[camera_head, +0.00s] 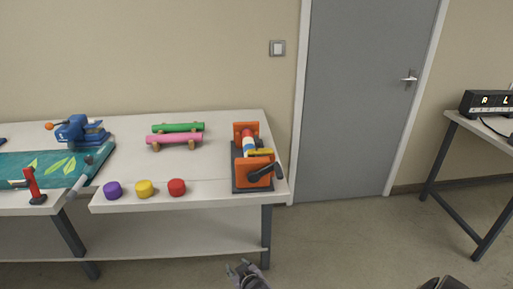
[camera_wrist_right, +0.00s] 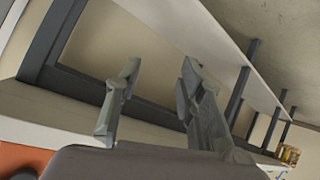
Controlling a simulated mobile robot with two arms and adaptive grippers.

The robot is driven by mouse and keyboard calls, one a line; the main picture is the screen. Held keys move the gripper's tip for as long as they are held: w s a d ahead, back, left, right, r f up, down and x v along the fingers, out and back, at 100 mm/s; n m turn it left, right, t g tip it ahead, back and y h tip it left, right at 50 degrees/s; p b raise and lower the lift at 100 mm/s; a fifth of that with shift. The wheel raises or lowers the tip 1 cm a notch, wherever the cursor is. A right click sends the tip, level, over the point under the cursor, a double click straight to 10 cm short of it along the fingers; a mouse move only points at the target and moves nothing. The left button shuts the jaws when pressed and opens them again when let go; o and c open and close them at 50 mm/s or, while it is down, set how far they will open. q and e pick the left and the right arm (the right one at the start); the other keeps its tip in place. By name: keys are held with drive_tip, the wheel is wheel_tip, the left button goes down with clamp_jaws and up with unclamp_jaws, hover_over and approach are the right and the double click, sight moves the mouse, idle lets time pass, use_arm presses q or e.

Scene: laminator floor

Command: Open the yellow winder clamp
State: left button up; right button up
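The winder (camera_head: 258,180) stands at the right end of the white workbench, with orange end blocks on a dark base. A roll banded in red, white and blue (camera_head: 248,143) lies between the blocks. The yellow clamp (camera_head: 261,153) lies roughly level near the front block; I cannot tell whether it is latched. A dark crank handle (camera_head: 265,172) is on the front block. My right gripper (camera_head: 240,268) is low in front of the bench, apart from the winder. In the right wrist view its fingers (camera_wrist_right: 160,68) are spread and empty. My left gripper is not in view.
The workbench (camera_head: 225,190) carries purple (camera_head: 113,190), yellow (camera_head: 144,188) and red (camera_head: 177,187) knobs along its front edge. Green (camera_head: 178,127) and pink (camera_head: 174,139) rolls lie behind. A blue device (camera_head: 75,130) stands left. Floor right of the bench is clear before the grey door (camera_head: 365,100).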

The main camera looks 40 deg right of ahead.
drive_tip(key=w+d+r+m+t+h+b, duration=0.1)
drive_tip(key=w+d+r+t+h, duration=0.15)
drive_tip(key=r, duration=0.65)
drive_tip(key=w+d+r+m+t+h, duration=0.1)
drive_tip(key=w+d+r, duration=0.25)
drive_tip(key=r, duration=0.55)
drive_tip(key=m+t+h+b, duration=0.1)
drive_tip(key=m+h, duration=0.2)
drive_tip(key=h, duration=0.1)
approach(257, 138)
drive_tip(key=shift+n+y, duration=0.25)
drive_tip(key=shift+n, duration=0.05)
drive_tip(key=x, duration=1)
drive_tip(key=shift+s+f+p, duration=0.1)
drive_tip(key=shift+f+p, duration=0.25)
drive_tip(key=shift+c, duration=0.5)
clamp_jaws()
